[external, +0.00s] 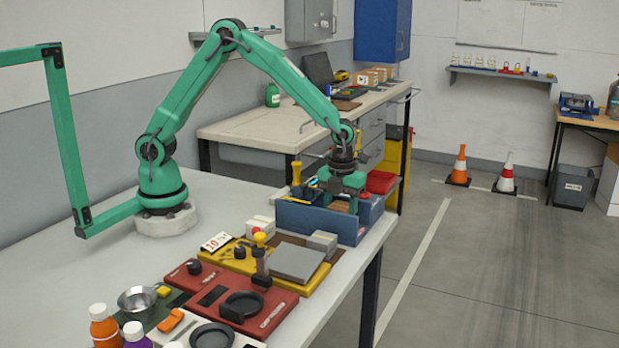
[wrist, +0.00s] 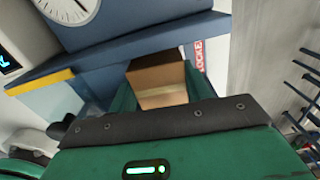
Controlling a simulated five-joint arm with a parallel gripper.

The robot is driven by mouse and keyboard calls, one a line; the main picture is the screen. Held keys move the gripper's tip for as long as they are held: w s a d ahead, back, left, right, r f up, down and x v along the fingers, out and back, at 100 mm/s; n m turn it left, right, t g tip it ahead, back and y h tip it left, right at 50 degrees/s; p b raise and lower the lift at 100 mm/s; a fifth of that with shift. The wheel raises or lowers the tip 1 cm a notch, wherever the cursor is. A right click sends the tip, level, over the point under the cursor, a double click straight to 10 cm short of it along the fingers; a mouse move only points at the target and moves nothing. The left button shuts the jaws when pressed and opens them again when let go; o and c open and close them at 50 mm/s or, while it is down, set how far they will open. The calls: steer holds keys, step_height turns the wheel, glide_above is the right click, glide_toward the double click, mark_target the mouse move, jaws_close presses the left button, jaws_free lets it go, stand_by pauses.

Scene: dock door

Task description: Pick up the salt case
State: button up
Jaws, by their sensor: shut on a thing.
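My gripper (external: 346,196) is low at the blue open box (external: 318,222) near the table's right edge, and the box's front wall partly hides it. In the wrist view my green fingers (wrist: 160,92) stand on both sides of a brown box-shaped case (wrist: 155,76) with a pale band, and they are shut on it. I can read no label on it, so I cannot confirm that it is the salt case. Its lower end is hidden. I cannot tell whether it touches the floor of the blue box.
A yellow-handled tool (external: 296,174) stands at the blue box's left end. A small white box (external: 260,226), a yellow tray (external: 232,258) and a red tray (external: 255,312) lie nearer the camera. A workbench (external: 262,132) stands behind. The table's left part is clear.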

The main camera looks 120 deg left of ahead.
mark_target(341, 205)
step_height(341, 205, up, 9)
steer(key=shift+r, duration=0.1)
stand_by(0.4)
stand_by(0.5)
step_height(341, 205, up, 4)
steer(key=r, duration=0.1)
steer(key=s+d, duration=0.8)
steer(key=d, duration=0.4)
steer(key=shift+a+f, duration=0.2)
steer(key=shift+f, duration=3.05)
steer(key=shift+a+f, duration=0.15)
steer(key=shift+f, duration=3.1)
steer(key=shift+f, duration=0.1)
steer(key=shift+f, duration=1.9)
steer(key=shift+f, duration=0.15)
